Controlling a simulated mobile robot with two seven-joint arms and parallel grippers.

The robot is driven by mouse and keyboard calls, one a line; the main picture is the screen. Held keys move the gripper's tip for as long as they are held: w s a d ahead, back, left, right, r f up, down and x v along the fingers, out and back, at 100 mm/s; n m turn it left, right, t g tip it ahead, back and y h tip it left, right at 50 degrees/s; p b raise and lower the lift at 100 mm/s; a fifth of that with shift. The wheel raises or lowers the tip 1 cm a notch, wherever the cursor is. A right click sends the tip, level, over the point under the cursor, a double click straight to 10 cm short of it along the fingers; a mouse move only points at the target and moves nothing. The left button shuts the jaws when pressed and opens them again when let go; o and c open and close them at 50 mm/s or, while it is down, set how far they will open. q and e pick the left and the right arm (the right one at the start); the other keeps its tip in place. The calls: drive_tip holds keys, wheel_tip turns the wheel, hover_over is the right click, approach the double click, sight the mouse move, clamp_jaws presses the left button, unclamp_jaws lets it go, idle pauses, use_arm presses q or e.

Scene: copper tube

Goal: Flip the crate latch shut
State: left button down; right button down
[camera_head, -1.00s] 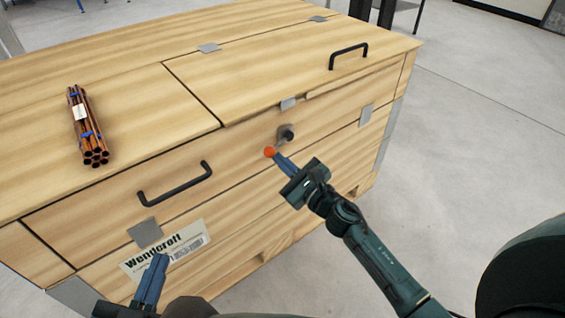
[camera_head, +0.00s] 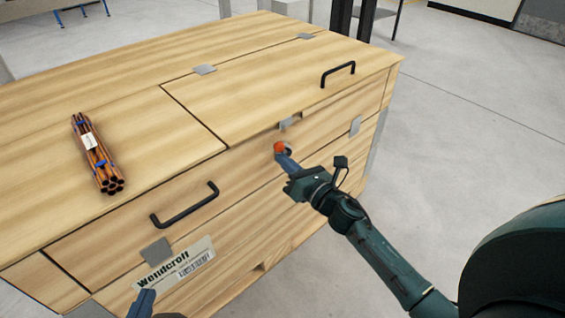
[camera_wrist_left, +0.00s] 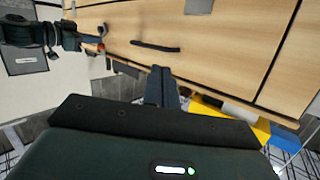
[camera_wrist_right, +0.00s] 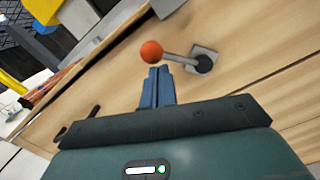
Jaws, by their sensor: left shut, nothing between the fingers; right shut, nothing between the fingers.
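The latch is a short grey lever (camera_wrist_right: 178,58) on a square pivot plate (camera_wrist_right: 206,60) on the crate's front, with an orange-red knob (camera_head: 279,147) at its free end. The knob also shows in the right wrist view (camera_wrist_right: 151,51). My left gripper (camera_head: 145,296) is shut and empty, low in front of the crate (camera_head: 105,225), near the Wendcroft label (camera_head: 175,265).
A grey metal tab (camera_head: 289,122) sits at the lid's front edge above the latch. Black handles are on the front (camera_head: 185,206) and the lid (camera_head: 338,73). A copper tube bundle (camera_head: 97,155) lies on top at the left. The floor right of the crate is clear.

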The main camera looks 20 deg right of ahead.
use_arm(q)
drive_tip(key=shift+n+g+y, duration=0.4)
drive_tip(key=shift+n+y, duration=0.1)
drive_tip(key=shift+n, duration=0.3)
drive_tip(key=shift+s+a+r+p, duration=0.2)
drive_tip(key=shift+a+r+p, duration=0.05)
drive_tip(key=shift+r+p, duration=0.45)
drive_tip(key=shift+s+a+r+p, duration=0.25)
drive_tip(key=shift+r+p, duration=0.3)
drive_tip(key=shift+p, duration=0.25)
drive_tip(key=shift+s+a+r+p, duration=0.2)
drive_tip(key=shift+r+p, duration=0.45)
drive_tip(key=shift+p, duration=0.1)
use_arm(e)
drive_tip(key=shift+w+d+r+m+h, duration=0.15)
drive_tip(key=shift+d+r+m, duration=0.3)
drive_tip(key=shift+m, duration=0.85)
drive_tip(key=shift+w+d+r+m+h, duration=0.15)
drive_tip(key=shift+d+r+m, duration=0.3)
drive_tip(key=shift+m, duration=0.85)
drive_tip(key=shift+w+d+r+m, duration=0.3)
drive_tip(key=shift+d+m, duration=0.25)
drive_tip(key=shift+m, duration=0.75)
use_arm(q)
drive_tip(key=shift+s+f, duration=0.1)
drive_tip(key=shift+s, duration=0.1)
drive_tip(key=shift+a, duration=0.1)
